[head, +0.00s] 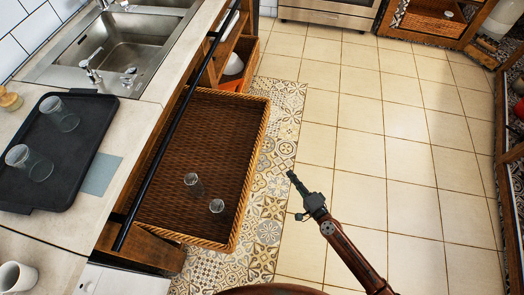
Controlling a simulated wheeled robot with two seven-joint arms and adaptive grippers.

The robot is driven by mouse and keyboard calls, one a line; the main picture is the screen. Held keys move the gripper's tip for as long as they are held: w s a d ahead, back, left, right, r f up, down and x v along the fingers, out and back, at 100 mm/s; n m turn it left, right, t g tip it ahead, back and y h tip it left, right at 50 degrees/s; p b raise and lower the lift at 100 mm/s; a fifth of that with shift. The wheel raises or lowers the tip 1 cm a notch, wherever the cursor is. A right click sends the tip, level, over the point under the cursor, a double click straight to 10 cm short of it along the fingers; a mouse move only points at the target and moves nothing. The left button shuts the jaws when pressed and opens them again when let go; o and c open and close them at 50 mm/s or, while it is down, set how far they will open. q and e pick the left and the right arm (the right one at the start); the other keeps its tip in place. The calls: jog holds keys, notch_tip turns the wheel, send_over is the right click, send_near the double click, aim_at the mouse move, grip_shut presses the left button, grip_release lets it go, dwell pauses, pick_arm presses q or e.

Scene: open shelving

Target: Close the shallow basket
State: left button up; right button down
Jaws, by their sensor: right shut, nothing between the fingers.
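The shallow basket (262,150) is a brown woven drawer pulled out from under the counter on the left. Two small clear glasses stand in it, one glass (191,180) near the middle and another glass (216,206) closer to its front wall. My right gripper (291,175) is shut and empty, over the floor to the right of the basket's front wall and apart from it. Its arm comes in from the lower right. My left gripper does not show.
A black rail (178,125) runs along the counter edge above the basket. A dark tray (80,150) with two glasses lies on the counter. Another basket (245,72) farther back is also pulled out. The tiled floor (390,150) to the right is clear.

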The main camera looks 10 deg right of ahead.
jog(key=w+a+r+y+b, duration=0.1)
jog(key=a+r, duration=0.1)
send_near(258, 146)
jog(key=w+d, duration=0.2)
jog(key=w, duration=0.1)
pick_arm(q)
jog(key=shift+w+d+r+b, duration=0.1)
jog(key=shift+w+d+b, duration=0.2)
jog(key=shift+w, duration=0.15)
pick_arm(e)
jog(key=shift+m, duration=0.4)
jog(key=shift+w+a+f, duration=0.1)
jog(key=shift+w+a, duration=0.25)
jog(key=shift+a, duration=0.4)
jog(key=shift+w+a+f, duration=0.15)
jog(key=shift+w+a, duration=0.2)
jog(key=shift+a, duration=0.4)
jog(key=shift+w+a+f, duration=0.1)
jog(key=shift+w+a, duration=0.25)
jog(key=shift+a, duration=0.45)
